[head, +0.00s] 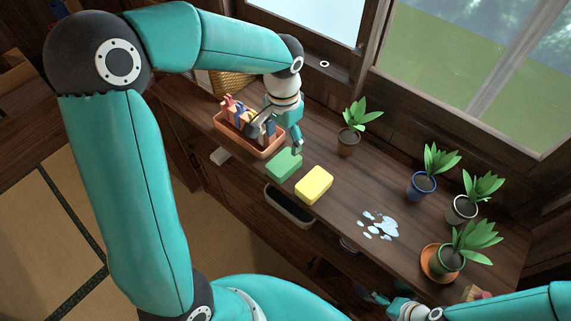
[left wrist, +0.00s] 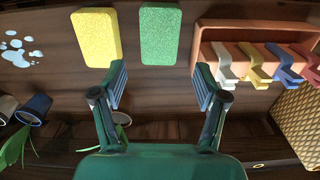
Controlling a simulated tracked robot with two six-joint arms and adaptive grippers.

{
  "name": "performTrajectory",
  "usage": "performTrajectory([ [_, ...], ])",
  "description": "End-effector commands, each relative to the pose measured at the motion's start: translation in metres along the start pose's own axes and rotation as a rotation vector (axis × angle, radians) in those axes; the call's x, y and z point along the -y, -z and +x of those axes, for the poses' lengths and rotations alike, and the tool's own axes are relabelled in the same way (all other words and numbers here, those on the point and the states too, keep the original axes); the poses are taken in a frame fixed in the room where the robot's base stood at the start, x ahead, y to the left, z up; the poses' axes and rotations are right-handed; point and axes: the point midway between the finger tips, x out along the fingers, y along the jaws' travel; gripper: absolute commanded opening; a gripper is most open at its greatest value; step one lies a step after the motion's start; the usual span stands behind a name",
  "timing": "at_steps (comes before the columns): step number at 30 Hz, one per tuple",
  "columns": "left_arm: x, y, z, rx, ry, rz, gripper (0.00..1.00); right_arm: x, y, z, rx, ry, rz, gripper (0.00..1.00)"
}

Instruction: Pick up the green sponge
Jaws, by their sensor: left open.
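The green sponge (head: 284,165) lies flat on the dark wooden counter. It also shows in the left wrist view (left wrist: 160,34), upper middle, just beyond my open fingers. My left gripper (head: 279,138) is open and empty, above the counter beside the sponge and close to the terracotta box. In the left wrist view my left gripper (left wrist: 158,85) has its fingers spread wide, and the sponge is ahead of the gap between them. My right gripper (head: 373,297) shows only in part at the bottom of the head view; its jaw opening is unclear.
A yellow sponge (head: 314,185) lies right of the green one. A terracotta box (head: 262,155) with several coloured-handled items stands on the left. A bluish-white spill (head: 380,226) is further right. Several potted plants (head: 348,141) line the window side. A woven basket (head: 232,84) stands behind.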

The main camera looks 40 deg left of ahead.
Motion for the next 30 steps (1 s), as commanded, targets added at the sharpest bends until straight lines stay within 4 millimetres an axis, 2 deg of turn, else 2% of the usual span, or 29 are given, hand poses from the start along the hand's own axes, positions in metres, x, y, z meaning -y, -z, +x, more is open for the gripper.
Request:
performTrajectory([
  [1,0.001,-0.001,0.013,0.006,0.0,-0.002,0.73,0.0,0.0,0.0,0.0,0.0,0.0,0.84],
  [6,0.002,-0.002,0.041,0.004,0.0,-0.004,0.73,0.0,0.0,-0.001,0.0,0.0,0.0,0.84],
  [14,0.002,-0.002,0.058,0.002,0.0,-0.004,0.73,0.001,0.0,-0.002,0.0,0.0,0.0,0.84],
  [24,0.001,-0.002,0.101,0.003,0.0,-0.006,0.73,0.003,0.0,-0.009,0.0,0.0,0.0,0.84],
  [30,0.001,-0.001,0.106,-0.001,0.001,-0.005,0.73,0.003,0.0,-0.009,0.0,0.0,0.0,0.84],
])
